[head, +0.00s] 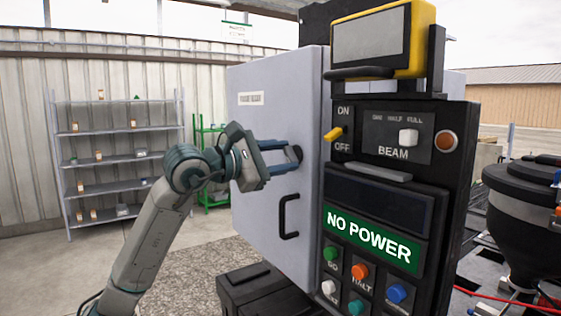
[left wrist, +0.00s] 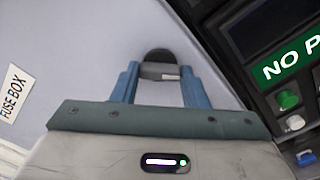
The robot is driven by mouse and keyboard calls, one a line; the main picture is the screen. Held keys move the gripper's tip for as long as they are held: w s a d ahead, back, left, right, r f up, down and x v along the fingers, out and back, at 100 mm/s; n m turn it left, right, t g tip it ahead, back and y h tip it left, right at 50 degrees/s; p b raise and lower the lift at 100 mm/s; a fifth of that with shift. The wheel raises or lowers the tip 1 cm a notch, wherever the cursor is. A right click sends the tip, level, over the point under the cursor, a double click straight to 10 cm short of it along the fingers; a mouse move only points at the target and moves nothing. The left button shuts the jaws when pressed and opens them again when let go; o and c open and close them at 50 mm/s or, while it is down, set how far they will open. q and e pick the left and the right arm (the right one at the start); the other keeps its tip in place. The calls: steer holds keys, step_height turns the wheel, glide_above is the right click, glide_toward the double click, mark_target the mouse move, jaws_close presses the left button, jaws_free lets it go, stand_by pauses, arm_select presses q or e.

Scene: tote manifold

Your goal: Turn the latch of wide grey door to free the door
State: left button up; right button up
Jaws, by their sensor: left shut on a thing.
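The wide grey door (head: 255,85) stands on the left side of the black control cabinet and looks closed. It bears a label that reads FUSE BOX in the left wrist view (left wrist: 14,94). A black handle (head: 289,216) is fixed low on the door. My left gripper (head: 294,155) is at the door's right part, above the handle. In the left wrist view its blue fingers (left wrist: 160,72) are shut on the latch (left wrist: 160,56), a dark round base with a grey bar. The fingers partly hide the latch in the head view. My right gripper is not in view.
The control cabinet's front has a yellow switch (head: 334,134), a NO POWER display (head: 371,236) and several coloured buttons close to the door's right edge. A grey shelf (head: 118,112) stands at the back left. A black drum (head: 525,205) stands at the right.

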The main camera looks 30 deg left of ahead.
arm_select(q)
steer(key=m, duration=0.4)
steer(key=shift+m+b, duration=0.3)
steer(key=shift+f+m, duration=0.1)
steer(key=shift+m, duration=1.8)
steer(key=o, duration=1)
steer(key=shift+s+a+f+b, duration=0.1)
steer(key=shift+s+a+b, duration=0.1)
steer(key=shift+s+b, duration=0.35)
steer(key=b+v, duration=0.7)
steer(key=v, duration=0.2)
steer(key=shift+s+a, duration=0.15)
steer(key=shift+s, duration=0.2)
